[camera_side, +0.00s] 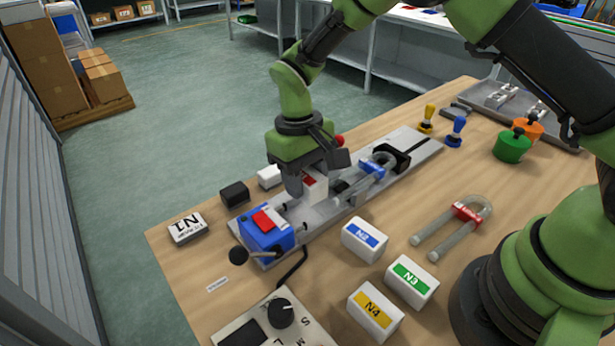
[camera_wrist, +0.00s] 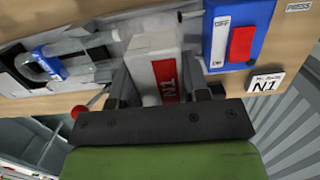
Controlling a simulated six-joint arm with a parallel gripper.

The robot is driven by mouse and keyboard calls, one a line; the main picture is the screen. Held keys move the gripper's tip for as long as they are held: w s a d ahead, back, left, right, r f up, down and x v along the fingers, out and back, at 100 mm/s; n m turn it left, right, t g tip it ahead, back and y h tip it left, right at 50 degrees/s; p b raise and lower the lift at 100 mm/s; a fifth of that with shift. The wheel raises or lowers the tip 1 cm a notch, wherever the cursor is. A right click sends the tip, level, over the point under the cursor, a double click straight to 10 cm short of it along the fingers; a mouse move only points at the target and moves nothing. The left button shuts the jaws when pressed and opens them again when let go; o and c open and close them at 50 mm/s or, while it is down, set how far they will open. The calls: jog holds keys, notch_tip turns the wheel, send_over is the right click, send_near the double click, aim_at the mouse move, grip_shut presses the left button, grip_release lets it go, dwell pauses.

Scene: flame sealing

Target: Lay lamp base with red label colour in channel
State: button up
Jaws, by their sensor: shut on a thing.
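A white lamp base with a red label (camera_side: 314,186) is between the fingers of my gripper (camera_side: 312,180). In the wrist view the lamp base (camera_wrist: 152,52) shows its red N1 label, with a finger on each side of it. My gripper (camera_wrist: 160,88) is shut on it. It is over the long grey metal fixture (camera_side: 420,148), between the blue switch box and the clamped tube. The channel under it is hidden by the gripper and the base, and I cannot tell whether the base touches the fixture.
The blue box (camera_side: 266,232) with a red switch stands at the fixture's near end. A U-tube with a blue band (camera_side: 373,167) lies on the fixture. A red-banded U-tube (camera_side: 466,212) and blue (camera_side: 365,239), green (camera_side: 411,280) and yellow (camera_side: 375,311) labelled bases lie in front.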

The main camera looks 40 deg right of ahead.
aim_at(308, 218)
jog(key=shift+f, duration=3.05)
jog(key=o, duration=1)
jog(key=r, duration=0.3)
jog(key=w+r, duration=0.1)
jog(key=r, duration=0.4)
jog(key=shift+w+r, duration=0.15)
jog(key=shift+r, duration=0.8)
